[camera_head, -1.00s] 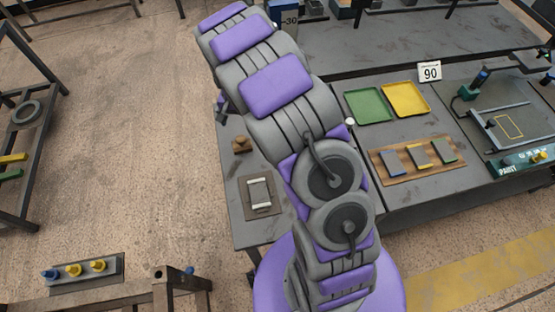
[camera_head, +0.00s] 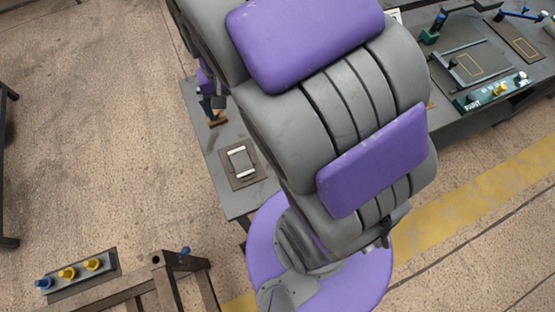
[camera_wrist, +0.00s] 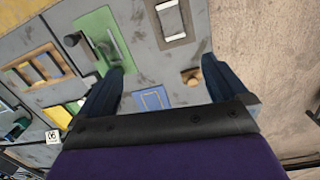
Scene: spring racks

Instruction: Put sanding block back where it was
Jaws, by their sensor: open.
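A small brown wooden block with a raised knob, which looks like the sanding block (camera_head: 217,119), stands near the left edge of the grey bench. In the wrist view the block (camera_wrist: 191,77) lies between the finger lines, nearer the right finger. My gripper (camera_head: 207,104) is open and empty, with its dark blue fingers pointing down close to the block in the head view. The wrist view also shows the fingers (camera_wrist: 160,72) spread apart.
A dark mat with a pale-ended frame (camera_head: 241,164) lies on the bench near the block. A green panel bearing a dark-handled tool (camera_wrist: 110,48) and a wooden board with several blocks (camera_wrist: 40,67) lie to the left in the wrist view. My arm hides much of the bench in the head view.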

